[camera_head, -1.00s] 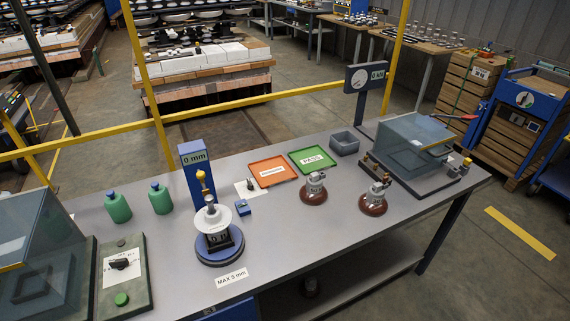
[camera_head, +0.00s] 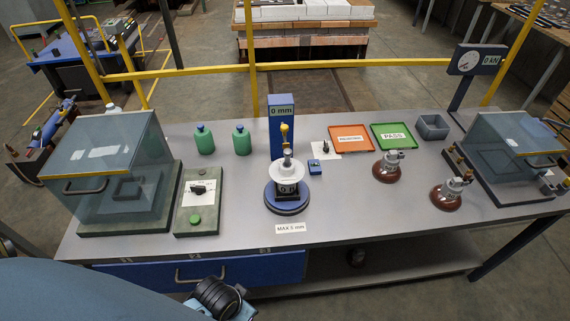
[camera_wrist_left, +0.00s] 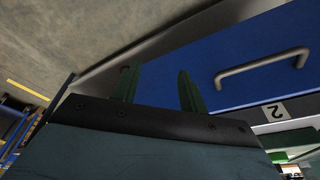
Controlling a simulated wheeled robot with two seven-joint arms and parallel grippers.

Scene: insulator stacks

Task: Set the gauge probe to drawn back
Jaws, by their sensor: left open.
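The blue gauge column (camera_head: 282,120) stands at the back middle of the bench, its display reading 0 mm. Its gold-topped probe (camera_head: 285,133) points down over a white-disced insulator (camera_head: 288,172) on a round blue turntable (camera_head: 287,199). I cannot tell whether the probe tip touches the insulator. A small black lever switch (camera_head: 325,147) stands on a white label right of the column; the label is too small to read. My left gripper (camera_wrist_left: 157,71) is open and empty, its two fingers apart near the blue drawer front. My right gripper is not in view.
A small blue block (camera_head: 315,167) sits beside the turntable. Green bottles (camera_head: 242,140), a panel with a knob and green button (camera_head: 197,205), and a clear-hooded box (camera_head: 110,165) stand left. Orange (camera_head: 352,139) and green (camera_head: 394,136) trays and two brown insulators (camera_head: 390,167) are right.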

